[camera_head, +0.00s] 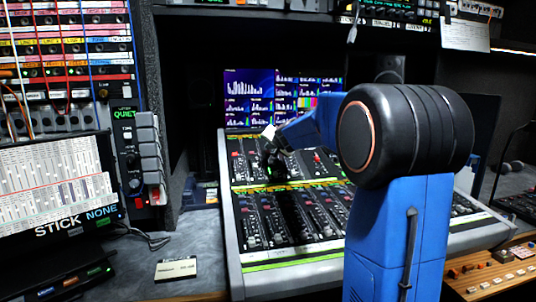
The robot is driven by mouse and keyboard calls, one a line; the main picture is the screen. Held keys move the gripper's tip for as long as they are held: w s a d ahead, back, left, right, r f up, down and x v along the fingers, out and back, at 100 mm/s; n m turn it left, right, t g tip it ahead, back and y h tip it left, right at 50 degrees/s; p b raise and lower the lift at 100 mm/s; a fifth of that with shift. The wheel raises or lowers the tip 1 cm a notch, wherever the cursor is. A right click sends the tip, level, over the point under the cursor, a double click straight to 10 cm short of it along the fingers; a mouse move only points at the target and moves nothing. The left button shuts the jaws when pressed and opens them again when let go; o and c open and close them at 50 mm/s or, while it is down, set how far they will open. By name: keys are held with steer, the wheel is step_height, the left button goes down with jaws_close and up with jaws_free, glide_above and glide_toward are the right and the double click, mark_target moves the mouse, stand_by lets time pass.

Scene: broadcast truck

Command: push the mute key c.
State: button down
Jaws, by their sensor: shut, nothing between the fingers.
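The mixing console (315,257) stands in the middle, with rows of faders, knobs and small lit keys. Mute key c cannot be told apart from the other keys at this size. My gripper (273,167) is small and dark here, over the upper left part of the console. It is shut and holds nothing. I cannot tell whether its tips touch the panel. My blue arm hides much of the console's right half.
Monitors (249,98) stand behind the console. A patch rack (62,50) and a tilted label panel (55,190) fill the left. A wooden panel with knobs (492,272) is at the lower right.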

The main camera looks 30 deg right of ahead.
steer(key=shift+w+f, duration=0.2)
steer(key=shift+f, duration=0.25)
stand_by(0.6)
steer(key=shift+r, duration=0.1)
steer(key=shift+s+r, duration=0.35)
steer(key=shift+r, duration=0.45)
step_height(320, 180, up, 6)
steer(key=s, duration=0.2)
steer(key=shift+s+a+f, duration=0.15)
steer(key=shift+a+f, duration=0.1)
steer(key=shift+a, duration=0.1)
stand_by(0.5)
